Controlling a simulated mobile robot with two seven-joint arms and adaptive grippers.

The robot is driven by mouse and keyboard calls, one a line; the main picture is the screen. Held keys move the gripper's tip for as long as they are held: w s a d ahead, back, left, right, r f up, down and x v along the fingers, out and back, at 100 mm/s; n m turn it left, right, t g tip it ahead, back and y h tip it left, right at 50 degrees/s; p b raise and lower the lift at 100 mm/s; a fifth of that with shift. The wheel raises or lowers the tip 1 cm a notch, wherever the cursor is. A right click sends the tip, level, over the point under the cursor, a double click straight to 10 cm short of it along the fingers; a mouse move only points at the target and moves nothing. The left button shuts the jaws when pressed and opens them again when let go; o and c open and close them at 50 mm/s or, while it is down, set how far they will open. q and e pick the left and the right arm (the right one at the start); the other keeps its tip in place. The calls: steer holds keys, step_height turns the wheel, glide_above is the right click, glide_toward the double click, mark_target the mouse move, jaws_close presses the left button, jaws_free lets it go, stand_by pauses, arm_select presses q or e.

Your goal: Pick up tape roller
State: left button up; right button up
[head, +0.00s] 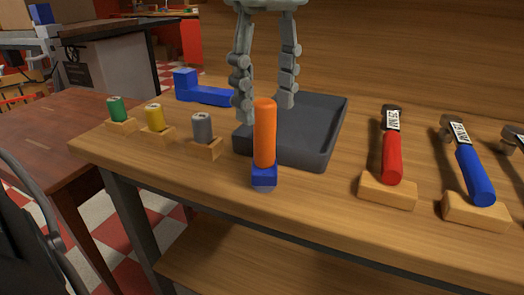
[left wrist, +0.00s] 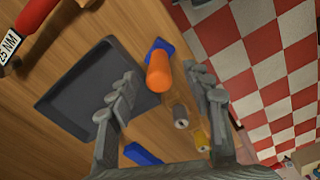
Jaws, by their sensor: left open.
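The likely tape roller is an upright orange handle (head: 265,133) on a blue foot (head: 264,175), standing near the bench's front edge. It also shows in the left wrist view as the orange handle (left wrist: 159,73), its end toward the camera, between the fingertips in the picture. My left gripper (head: 266,110) is open and empty, pointing down. In the head view its fingers hang behind the handle, over the near part of the dark tray; I see no contact. The fingers also show in the left wrist view (left wrist: 161,72). My right gripper is not in view.
The dark grey tray (head: 318,149) is empty behind the handle. Green (head: 115,108), yellow (head: 154,117) and grey (head: 202,127) spools stand in wooden holders to the left. A blue L-shaped piece (head: 205,95) lies behind them. Red (head: 391,155) and blue (head: 473,172) handled tools rest on the right.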

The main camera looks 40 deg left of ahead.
mark_target(265, 132)
arm_select(q)
steer(key=f, duration=0.6)
steer(key=shift+w+a, duration=0.15)
steer(key=shift+a, duration=0.05)
steer(key=shift+r, duration=0.1)
jaws_close()
